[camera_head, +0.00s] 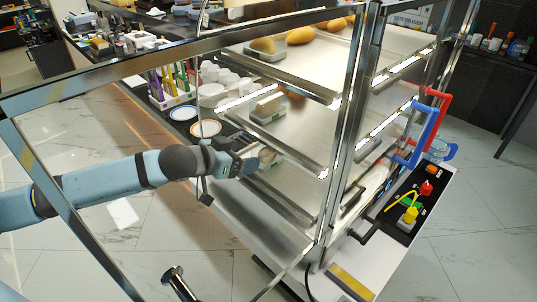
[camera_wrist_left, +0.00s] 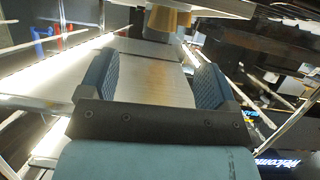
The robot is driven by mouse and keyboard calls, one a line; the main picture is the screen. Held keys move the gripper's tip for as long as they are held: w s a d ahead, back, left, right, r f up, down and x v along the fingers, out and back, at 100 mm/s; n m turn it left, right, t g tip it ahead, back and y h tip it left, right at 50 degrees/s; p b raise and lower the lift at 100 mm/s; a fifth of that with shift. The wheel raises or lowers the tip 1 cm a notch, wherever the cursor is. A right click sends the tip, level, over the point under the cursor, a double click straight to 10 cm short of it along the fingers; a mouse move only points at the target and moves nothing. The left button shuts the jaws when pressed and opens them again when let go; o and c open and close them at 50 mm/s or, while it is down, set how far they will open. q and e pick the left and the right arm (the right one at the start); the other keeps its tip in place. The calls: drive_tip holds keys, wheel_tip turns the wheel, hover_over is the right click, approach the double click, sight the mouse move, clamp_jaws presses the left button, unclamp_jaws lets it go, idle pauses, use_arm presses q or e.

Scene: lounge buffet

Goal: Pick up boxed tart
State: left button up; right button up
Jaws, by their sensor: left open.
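My left gripper (camera_head: 248,152) reaches into the glass-sided display cabinet from the left, at a lower shelf. A small clear box with brownish content (camera_head: 269,156) sits just beyond its fingertips; it is partly hidden, and I cannot tell for sure that it is the boxed tart. Another boxed item (camera_head: 268,104) stands on the shelf above. In the left wrist view the gripper (camera_wrist_left: 153,78) is open, with only bare metal surface between its fingers. A brown-and-tan object (camera_wrist_left: 167,20) shows ahead of the fingertips at the top, apart from them. My right gripper is not in view.
Metal frame posts (camera_head: 346,130) and shelf edges (camera_head: 290,150) bound the space around my gripper. Two plates (camera_head: 205,129), white cups (camera_head: 222,80) and a utensil rack (camera_head: 172,92) stand left of the cabinet. Bread (camera_head: 300,36) lies on the top shelf.

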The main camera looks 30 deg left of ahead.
use_arm(q)
drive_tip(key=x, duration=0.8)
drive_tip(key=shift+a+f, duration=0.15)
drive_tip(key=shift+f, duration=0.15)
drive_tip(key=c, duration=1)
drive_tip(key=shift+r, duration=0.1)
drive_tip(key=shift+r, duration=0.55)
drive_tip(key=shift+s+a, duration=0.2)
drive_tip(key=shift+s, duration=0.1)
drive_tip(key=shift+s+a+r+b, duration=0.15)
drive_tip(key=shift+s+a, duration=0.95)
drive_tip(key=shift+s, duration=1.55)
drive_tip(key=shift+s+a+f+b, duration=0.1)
drive_tip(key=shift+s+a+b, duration=0.2)
drive_tip(key=shift+s+a, duration=1.6)
drive_tip(key=shift+s+a+r+b, duration=0.1)
drive_tip(key=shift+s+a+b, duration=0.15)
drive_tip(key=shift+s, duration=3.2)
drive_tip(key=shift+a, duration=0.1)
